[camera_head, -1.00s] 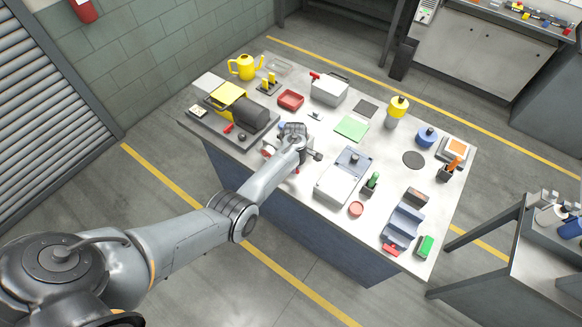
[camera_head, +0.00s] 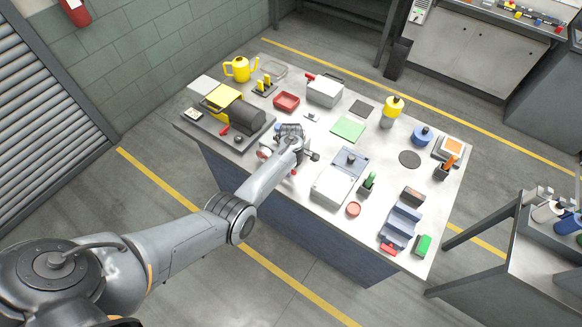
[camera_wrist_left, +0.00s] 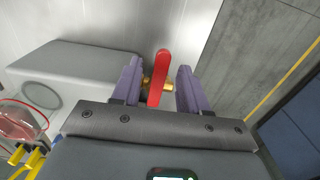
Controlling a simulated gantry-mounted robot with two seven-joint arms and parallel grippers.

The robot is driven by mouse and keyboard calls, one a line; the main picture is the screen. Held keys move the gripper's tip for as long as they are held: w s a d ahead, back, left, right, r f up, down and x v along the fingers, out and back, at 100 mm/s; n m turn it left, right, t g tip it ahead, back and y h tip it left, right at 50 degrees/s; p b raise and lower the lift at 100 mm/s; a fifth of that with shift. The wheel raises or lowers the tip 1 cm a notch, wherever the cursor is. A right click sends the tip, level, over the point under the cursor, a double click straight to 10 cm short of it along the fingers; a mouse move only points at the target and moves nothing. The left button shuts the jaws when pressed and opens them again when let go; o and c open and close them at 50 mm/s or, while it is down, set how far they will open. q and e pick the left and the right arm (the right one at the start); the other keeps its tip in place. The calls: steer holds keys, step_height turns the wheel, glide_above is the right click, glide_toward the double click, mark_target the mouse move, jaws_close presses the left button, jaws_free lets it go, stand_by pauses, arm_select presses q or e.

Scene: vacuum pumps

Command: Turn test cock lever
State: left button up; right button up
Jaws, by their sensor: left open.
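The red test cock lever (camera_wrist_left: 159,78) stands between the fingers of my left gripper (camera_wrist_left: 160,88) in the left wrist view. Brass fittings show on both sides of the lever. The two purple fingers are open, with a visible gap on each side of the lever. In the head view my left gripper (camera_head: 290,135) is over the front part of the table, and its wrist hides most of the unit below. A small red part (camera_head: 294,172) shows just below the wrist there. My right gripper is in neither view.
A grey housing (camera_wrist_left: 75,62) and a clear round jar with red inside (camera_wrist_left: 18,122) lie left of the lever. The steel table (camera_head: 320,225) also carries a black and yellow pump (camera_head: 240,110), a grey case (camera_head: 335,185) and a red tray (camera_head: 286,102).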

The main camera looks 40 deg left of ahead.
arm_select(q)
step_height(320, 180, up, 11)
steer(key=p, duration=0.1)
steer(key=shift+f, duration=0.15)
stand_by(0.6)
steer(key=s+d+f+g+p, duration=0.1)
steer(key=s+f+g+p, duration=0.15)
steer(key=s+f, duration=1.15)
steer(key=s+d+m+y+p, duration=0.15)
steer(key=s+d+m, duration=0.25)
steer(key=s, duration=1)
steer(key=s+d+r+m+t+p, duration=0.1)
steer(key=s+d+r+m, duration=0.5)
steer(key=d+r+m, duration=0.15)
steer(key=w+d+r+m+t+h, duration=0.1)
steer(key=w+d+r+m+t, duration=0.1)
steer(key=r+m, duration=0.3)
steer(key=w+d+r+m+t, duration=0.1)
steer(key=d+r+m+t, duration=0.2)
steer(key=r, duration=0.8)
steer(key=shift+w+d+m+h, duration=0.35)
steer(key=shift+d+m, duration=0.2)
steer(key=shift+m, duration=0.7)
